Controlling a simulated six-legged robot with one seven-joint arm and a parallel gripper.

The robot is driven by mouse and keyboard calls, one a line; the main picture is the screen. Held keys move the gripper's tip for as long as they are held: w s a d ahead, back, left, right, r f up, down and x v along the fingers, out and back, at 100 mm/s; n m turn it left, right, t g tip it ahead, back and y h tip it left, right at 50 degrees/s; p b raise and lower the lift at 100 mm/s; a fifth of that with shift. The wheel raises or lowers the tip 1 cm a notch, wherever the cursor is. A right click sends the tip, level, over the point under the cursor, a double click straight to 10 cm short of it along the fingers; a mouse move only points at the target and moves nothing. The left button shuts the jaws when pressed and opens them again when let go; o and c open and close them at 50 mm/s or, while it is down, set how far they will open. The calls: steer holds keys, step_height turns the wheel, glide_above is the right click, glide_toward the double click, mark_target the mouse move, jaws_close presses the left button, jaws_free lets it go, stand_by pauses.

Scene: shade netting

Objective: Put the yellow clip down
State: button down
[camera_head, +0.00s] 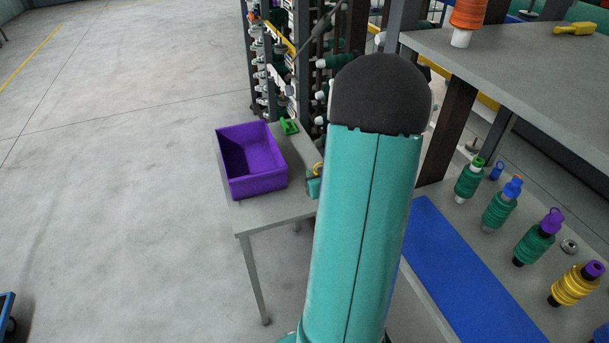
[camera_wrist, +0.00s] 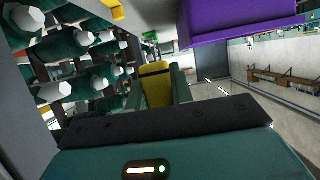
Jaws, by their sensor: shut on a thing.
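My gripper (camera_wrist: 158,84) is shut on the yellow clip (camera_wrist: 156,88), which sits between its two teal fingers in the wrist view. In the head view my arm hides most of the gripper; a teal finger and a bit of the yellow clip (camera_head: 318,169) show at the arm's left edge. They appear over the right side of a small grey table (camera_head: 262,212), just right of a purple bin (camera_head: 237,190). I cannot tell whether the clip touches the table. The bin also shows at the upper right of the wrist view (camera_wrist: 235,22).
A green clip (camera_head: 289,127) lies behind the bin's right corner. A rack of bobbins (camera_head: 280,60) stands behind the table. At right, a bench holds several thread spools (camera_head: 500,208) and a blue mat (camera_head: 455,275). Another yellow clip-like thing (camera_head: 575,29) lies on the upper shelf.

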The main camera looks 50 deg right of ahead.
steer(key=w+d+f, duration=0.4)
steer(key=f, duration=0.1)
steer(key=w+d+f, duration=0.2)
steer(key=shift+w+d+f, duration=0.1)
steer(key=shift+d+f, duration=0.05)
steer(key=shift+f, duration=0.2)
steer(key=shift+d+f, duration=0.1)
steer(key=shift+f, duration=1.5)
steer(key=shift+w+f, duration=0.1)
steer(key=shift+f, duration=0.05)
steer(key=c, duration=1.5)
jaws_free()
